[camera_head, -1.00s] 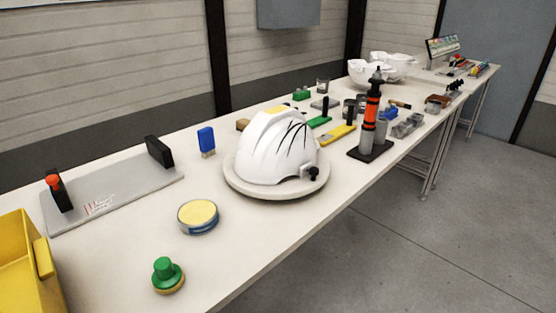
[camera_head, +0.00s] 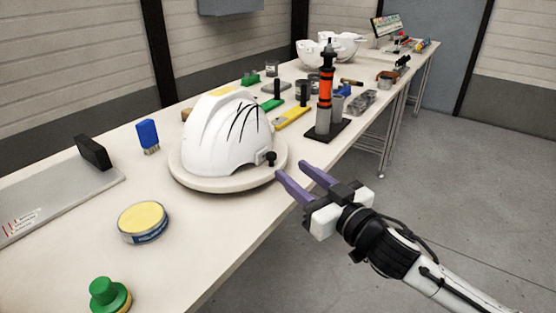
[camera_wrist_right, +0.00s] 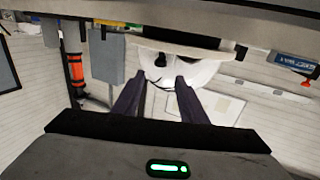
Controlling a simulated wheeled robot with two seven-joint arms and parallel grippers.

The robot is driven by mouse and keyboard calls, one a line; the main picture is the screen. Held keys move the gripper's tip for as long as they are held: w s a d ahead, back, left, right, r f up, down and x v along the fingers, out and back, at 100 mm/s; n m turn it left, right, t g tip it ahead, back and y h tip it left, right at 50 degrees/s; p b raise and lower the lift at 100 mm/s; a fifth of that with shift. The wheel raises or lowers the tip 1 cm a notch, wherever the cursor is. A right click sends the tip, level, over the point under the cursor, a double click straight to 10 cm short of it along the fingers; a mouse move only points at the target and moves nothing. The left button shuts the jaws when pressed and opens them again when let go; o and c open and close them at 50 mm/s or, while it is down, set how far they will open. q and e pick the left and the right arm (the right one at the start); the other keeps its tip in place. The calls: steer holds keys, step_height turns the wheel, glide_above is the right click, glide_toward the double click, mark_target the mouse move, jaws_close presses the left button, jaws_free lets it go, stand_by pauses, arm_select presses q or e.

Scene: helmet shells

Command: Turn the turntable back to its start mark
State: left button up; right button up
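The round pale turntable (camera_head: 190,177) lies on the bench with a white helmet shell (camera_head: 212,140) on it. The shell has a yellow patch on top and black lines on its side. A small black knob (camera_head: 271,158) shows at the shell's lower right edge. My right gripper (camera_head: 293,174) is open and empty, its purple fingers just right of the turntable, apart from it. In the right wrist view the open fingers (camera_wrist_right: 156,88) point toward the white shell (camera_wrist_right: 190,75). No start mark can be made out. My left gripper is not in view.
A black-and-orange tool (camera_head: 325,88) stands on a black base behind the turntable. A yellow-topped tin (camera_head: 142,220), a green-knobbed piece (camera_head: 108,295) and a blue brush (camera_head: 148,135) are nearby. A grey plate (camera_head: 50,200) lies at left. The floor at right is free.

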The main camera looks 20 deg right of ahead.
mark_target(274, 156)
steer(key=x, duration=0.7)
steer(key=shift+w, duration=0.25)
steer(key=shift+f, duration=0.1)
jaws_close()
